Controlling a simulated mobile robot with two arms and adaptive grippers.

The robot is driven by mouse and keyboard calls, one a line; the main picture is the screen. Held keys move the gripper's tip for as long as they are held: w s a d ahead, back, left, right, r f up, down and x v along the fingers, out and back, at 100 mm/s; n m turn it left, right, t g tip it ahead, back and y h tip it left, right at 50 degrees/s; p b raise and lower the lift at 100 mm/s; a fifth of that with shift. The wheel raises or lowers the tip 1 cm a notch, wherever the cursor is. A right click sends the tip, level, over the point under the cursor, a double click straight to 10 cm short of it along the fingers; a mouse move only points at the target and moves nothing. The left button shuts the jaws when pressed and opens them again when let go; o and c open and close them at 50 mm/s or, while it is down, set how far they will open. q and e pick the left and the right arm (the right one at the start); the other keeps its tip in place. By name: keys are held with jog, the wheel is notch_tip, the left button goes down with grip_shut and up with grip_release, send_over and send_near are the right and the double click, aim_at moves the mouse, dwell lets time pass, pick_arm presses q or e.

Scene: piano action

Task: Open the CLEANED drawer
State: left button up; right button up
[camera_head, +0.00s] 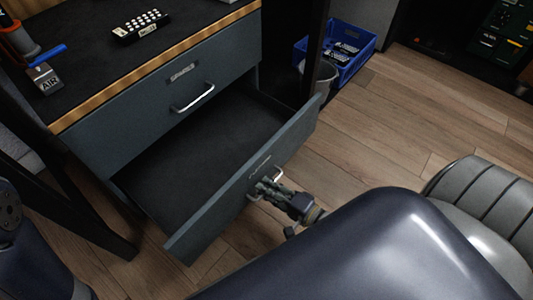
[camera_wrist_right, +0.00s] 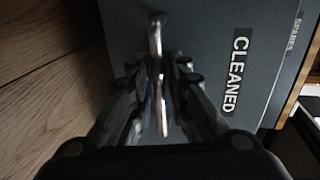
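The CLEANED drawer (camera_head: 235,200) is the lower drawer of the dark grey desk in the head view. It is pulled well out, and its dark interior (camera_head: 205,150) looks empty. Its label (camera_wrist_right: 236,75) reads CLEANED in the right wrist view. My right gripper (camera_head: 268,188) is at the front of this drawer, with its fingers on both sides of the metal bar handle (camera_wrist_right: 157,75). The fingers look closed in on the handle. The handle is partly hidden by the gripper in the head view. My left gripper is out of view.
The SPARES drawer (camera_head: 150,110) above is shut. A remote-like keypad (camera_head: 140,27), an AIR block (camera_head: 45,79) and a blue item lie on the desk top. A blue crate (camera_head: 350,66) and a grey bin (camera_head: 321,77) stand right of the desk. The wood floor (camera_head: 400,120) there is clear.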

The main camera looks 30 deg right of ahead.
jog(key=v, duration=0.7)
jog(key=shift+f, duration=0.1)
dwell(0.4)
